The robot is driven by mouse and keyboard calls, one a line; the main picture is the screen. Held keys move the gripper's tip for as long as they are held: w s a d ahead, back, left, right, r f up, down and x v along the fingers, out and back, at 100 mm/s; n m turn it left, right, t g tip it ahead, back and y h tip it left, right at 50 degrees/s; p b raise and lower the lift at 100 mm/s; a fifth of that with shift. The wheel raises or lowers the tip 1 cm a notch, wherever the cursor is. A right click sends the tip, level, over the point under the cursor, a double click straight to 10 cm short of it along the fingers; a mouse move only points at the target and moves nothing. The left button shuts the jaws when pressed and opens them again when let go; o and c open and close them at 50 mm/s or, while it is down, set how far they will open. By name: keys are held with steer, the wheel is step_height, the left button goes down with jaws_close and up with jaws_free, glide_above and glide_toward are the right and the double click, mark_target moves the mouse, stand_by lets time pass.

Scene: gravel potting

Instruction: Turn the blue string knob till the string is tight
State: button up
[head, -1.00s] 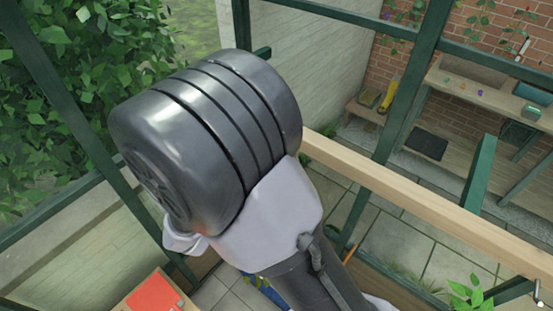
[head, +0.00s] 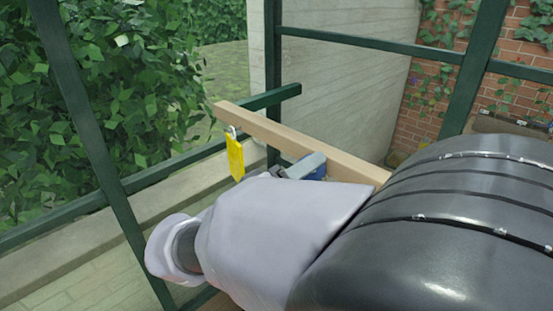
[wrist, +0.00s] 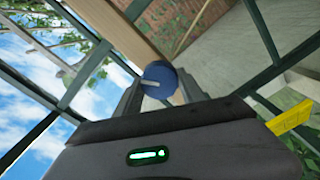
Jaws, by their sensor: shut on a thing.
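The blue string knob (wrist: 158,74) sits on the side of a pale wooden beam (wrist: 115,25). It has a light bar across its face. My gripper (wrist: 160,84) has a finger on each side of the knob and is shut on it. In the head view a small part of the blue knob (head: 318,173) shows beside my gripper's finger, below the wooden beam (head: 260,127). My arm hides the rest of the gripper there. I cannot make out the string in either view.
A yellow tag (head: 235,157) hangs from a hook near the beam's left end and also shows in the wrist view (wrist: 290,119). Dark green frame bars (head: 270,98) stand around the beam. Leafy bushes (head: 110,90) lie outside at left, and a brick wall (head: 435,70) behind.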

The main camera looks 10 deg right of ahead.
steer(key=m+b, duration=0.7)
steer(key=b, duration=0.3)
steer(key=shift+b, duration=0.3)
steer(key=shift+r, duration=0.1)
steer(key=o, duration=1.4)
steer(key=shift+c, duration=0.2)
steer(key=shift+s, duration=0.1)
